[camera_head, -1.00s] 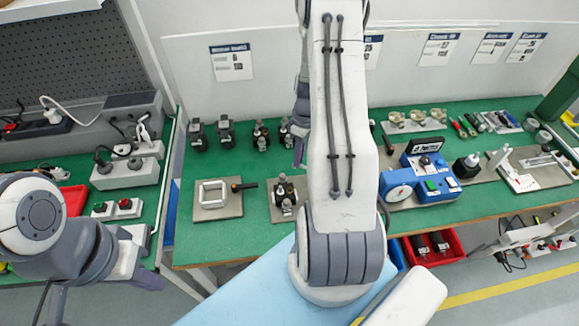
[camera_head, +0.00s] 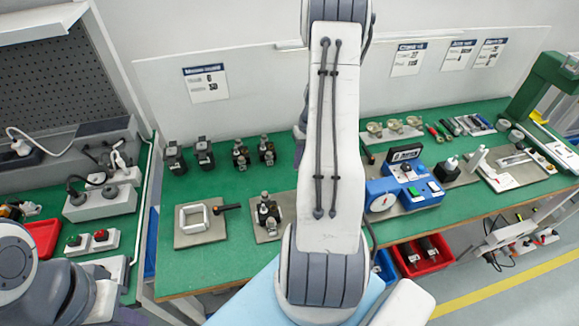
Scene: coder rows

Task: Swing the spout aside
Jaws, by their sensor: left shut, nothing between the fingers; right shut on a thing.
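I cannot make out the spout; my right arm (camera_head: 332,130) crosses the middle of the view and hides that part of the bench. A small dark part of my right gripper (camera_head: 299,147) shows beside this arm, over the back of the green bench (camera_head: 250,178). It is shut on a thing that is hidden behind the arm. My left gripper (camera_head: 132,317) is at the bottom left edge, mostly cut off, shut and empty, well away from the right gripper.
A square frame on a plate (camera_head: 186,240) and small dark devices (camera_head: 203,155) stand left of the arm. A blue device (camera_head: 405,190) stands right of it. A red bin (camera_head: 422,262) is below the bench. The grey control box (camera_head: 100,202) is far left.

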